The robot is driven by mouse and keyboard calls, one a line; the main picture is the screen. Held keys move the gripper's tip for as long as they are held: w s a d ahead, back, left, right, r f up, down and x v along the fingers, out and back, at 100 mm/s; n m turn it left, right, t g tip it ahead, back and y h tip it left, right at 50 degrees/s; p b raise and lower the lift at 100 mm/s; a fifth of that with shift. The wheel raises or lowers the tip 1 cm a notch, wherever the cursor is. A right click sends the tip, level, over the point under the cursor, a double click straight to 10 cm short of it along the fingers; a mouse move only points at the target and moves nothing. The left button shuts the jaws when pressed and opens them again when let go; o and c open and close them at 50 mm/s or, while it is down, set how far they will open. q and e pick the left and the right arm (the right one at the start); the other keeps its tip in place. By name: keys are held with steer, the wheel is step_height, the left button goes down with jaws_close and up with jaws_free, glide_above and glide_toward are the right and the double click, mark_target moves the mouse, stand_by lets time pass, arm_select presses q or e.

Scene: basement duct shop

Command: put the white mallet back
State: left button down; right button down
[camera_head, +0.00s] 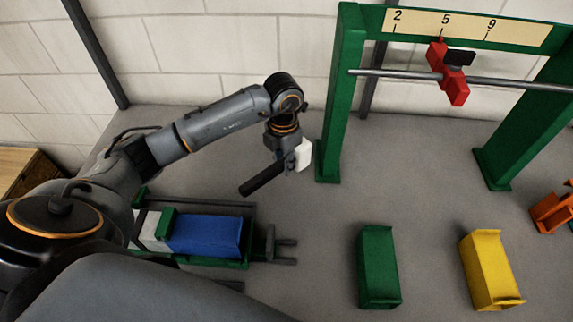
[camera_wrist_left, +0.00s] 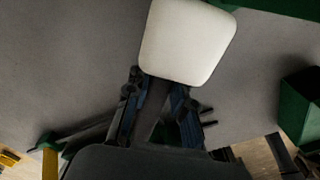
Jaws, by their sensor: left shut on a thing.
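The white mallet has a white block head (camera_head: 303,153) and a dark handle (camera_head: 262,180). My left gripper (camera_head: 288,160) is shut on it and holds it above the grey bench, left of the green frame's near post. The handle slants down to the left in the head view. In the left wrist view the white head (camera_wrist_left: 187,40) sits just beyond the fingers (camera_wrist_left: 160,112), which partly hide the handle. A dark two-pronged holder (camera_head: 284,243) stands empty below the mallet in the picture. My right gripper is not in view.
A green frame (camera_head: 345,95) carries a metal rod with a red clamp (camera_head: 449,73). A blue block (camera_head: 205,235) lies in a green fixture at left. A green channel piece (camera_head: 379,267) and a yellow one (camera_head: 489,269) stand front right. The bench middle is clear.

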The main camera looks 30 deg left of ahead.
arm_select(q)
steer(key=shift+w+f, duration=0.45)
step_height(320, 180, down, 3)
steer(key=shift+w+r+p, duration=0.1)
steer(key=shift+w+p, duration=0.05)
steer(key=shift+p, duration=0.95)
steer(key=shift+f, duration=0.35)
steer(key=shift+f, duration=0.1)
steer(key=shift+f, duration=0.15)
steer(key=c, duration=1.1)
jaws_free()
steer(key=shift+c, duration=0.2)
